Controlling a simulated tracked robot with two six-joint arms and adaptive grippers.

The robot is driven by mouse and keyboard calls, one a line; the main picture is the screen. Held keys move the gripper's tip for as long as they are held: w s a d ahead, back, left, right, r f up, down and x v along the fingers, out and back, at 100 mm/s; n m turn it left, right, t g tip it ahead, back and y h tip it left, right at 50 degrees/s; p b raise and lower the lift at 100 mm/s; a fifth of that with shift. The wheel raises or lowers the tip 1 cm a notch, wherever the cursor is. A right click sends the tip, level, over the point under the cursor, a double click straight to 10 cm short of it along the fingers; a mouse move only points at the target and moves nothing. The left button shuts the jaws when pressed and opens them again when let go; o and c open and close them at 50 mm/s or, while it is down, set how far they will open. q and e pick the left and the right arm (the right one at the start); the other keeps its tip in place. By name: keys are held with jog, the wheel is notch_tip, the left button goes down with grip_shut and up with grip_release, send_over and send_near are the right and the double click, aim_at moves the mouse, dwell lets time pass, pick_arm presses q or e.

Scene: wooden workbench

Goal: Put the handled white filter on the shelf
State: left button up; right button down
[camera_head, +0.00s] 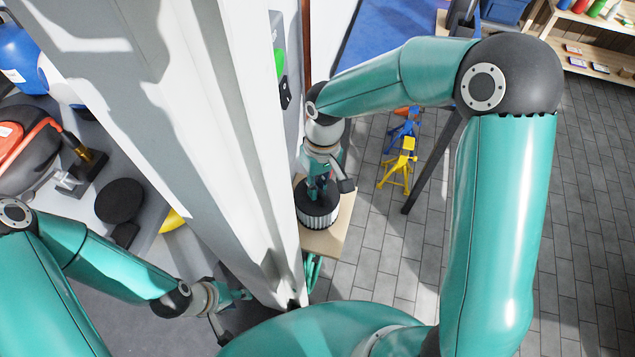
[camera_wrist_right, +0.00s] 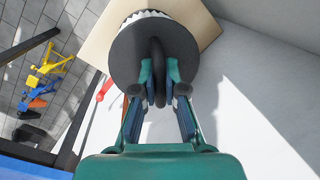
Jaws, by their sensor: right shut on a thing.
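The handled white filter (camera_head: 318,218) has pleated white sides and a black top with a black loop handle. In the right wrist view the filter (camera_wrist_right: 152,48) shows its black top, with the handle between my fingers. My right gripper (camera_head: 319,188) is shut on that handle from above; its fingers also fill the middle of the right wrist view (camera_wrist_right: 159,85). The filter is over a light wooden board (camera_head: 335,235); I cannot tell whether it touches it. A wooden shelf (camera_head: 545,22) with small goods stands at the top right. My left gripper (camera_head: 243,294) is low, left of the filter; its finger gap is unclear.
A tall white column or wall (camera_head: 215,130) stands close left of the filter. Yellow (camera_head: 400,165) and blue (camera_head: 405,130) stands and a dark post (camera_head: 432,165) are to the right. A grey bench at left holds a black disc (camera_head: 120,200). Tiled floor is open at right.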

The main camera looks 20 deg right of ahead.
jog(key=shift+f, duration=0.1)
jog(key=c, duration=1.2)
grip_release()
jog(key=shift+c, duration=0.2)
